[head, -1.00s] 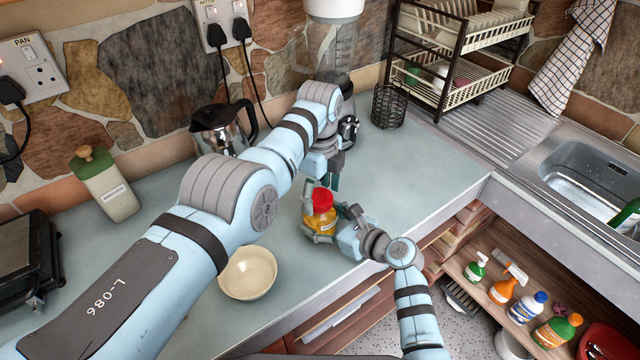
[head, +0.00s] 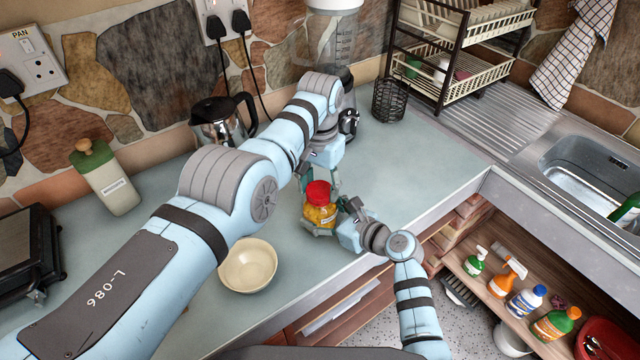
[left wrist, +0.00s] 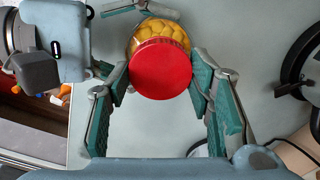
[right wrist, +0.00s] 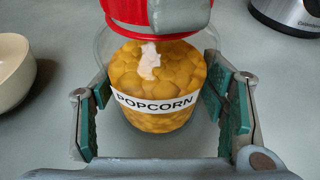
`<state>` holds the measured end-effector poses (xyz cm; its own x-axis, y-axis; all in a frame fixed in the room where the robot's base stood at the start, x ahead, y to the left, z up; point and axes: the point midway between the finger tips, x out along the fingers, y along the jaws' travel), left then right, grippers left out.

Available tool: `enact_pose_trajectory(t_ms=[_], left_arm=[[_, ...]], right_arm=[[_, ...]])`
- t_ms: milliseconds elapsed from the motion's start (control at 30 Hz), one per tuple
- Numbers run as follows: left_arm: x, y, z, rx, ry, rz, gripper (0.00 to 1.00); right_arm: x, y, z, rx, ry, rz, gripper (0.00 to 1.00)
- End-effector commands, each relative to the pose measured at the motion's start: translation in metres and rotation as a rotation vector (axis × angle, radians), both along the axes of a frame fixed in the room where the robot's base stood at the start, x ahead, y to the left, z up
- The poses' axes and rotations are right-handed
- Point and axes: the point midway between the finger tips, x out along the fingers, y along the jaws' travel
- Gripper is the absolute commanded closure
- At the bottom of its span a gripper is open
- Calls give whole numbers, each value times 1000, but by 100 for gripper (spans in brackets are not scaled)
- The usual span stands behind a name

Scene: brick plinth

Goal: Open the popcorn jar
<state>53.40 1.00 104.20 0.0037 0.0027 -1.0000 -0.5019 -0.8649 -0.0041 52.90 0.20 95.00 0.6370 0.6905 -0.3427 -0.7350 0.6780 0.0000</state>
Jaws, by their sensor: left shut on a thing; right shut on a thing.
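The popcorn jar (head: 321,215) is a clear jar of yellow popcorn with a red lid (head: 318,188), upright near the counter's front edge. In the right wrist view its POPCORN label (right wrist: 155,103) faces me. My right gripper (head: 325,222) is shut around the jar's body from the front right. My left gripper (head: 321,182) comes from above, its fingers shut on the lid's sides; the left wrist view shows the lid (left wrist: 160,70) between the green pads. The lid is on top of the jar; I cannot tell whether it is loose.
A cream bowl (head: 248,280) stands left of the jar. A blender (head: 335,50), a wire basket (head: 389,103) and a coffee pot (head: 222,122) stand at the back. Counter right of the jar is clear, up to the sink (head: 590,180).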

Motion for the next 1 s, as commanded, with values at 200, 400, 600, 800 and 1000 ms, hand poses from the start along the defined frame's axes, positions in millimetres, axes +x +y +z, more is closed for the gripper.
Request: enact_pose_trajectory(t_ms=[200,400,600,800,1000], left_arm=[[-1,0,0,1,2,91,86],[-1,0,0,1,4,89,42],[-1,0,0,0,3,88,33],[0,0,5,0,0,87,33],[0,0,39,1,-1,87,33]], right_arm=[[0,0,0,2,0,-2,100],[0,0,0,1,1,-2,100],[0,0,0,1,1,-2,100],[0,0,0,0,0,-1,100],[0,0,0,1,0,-1,100]])
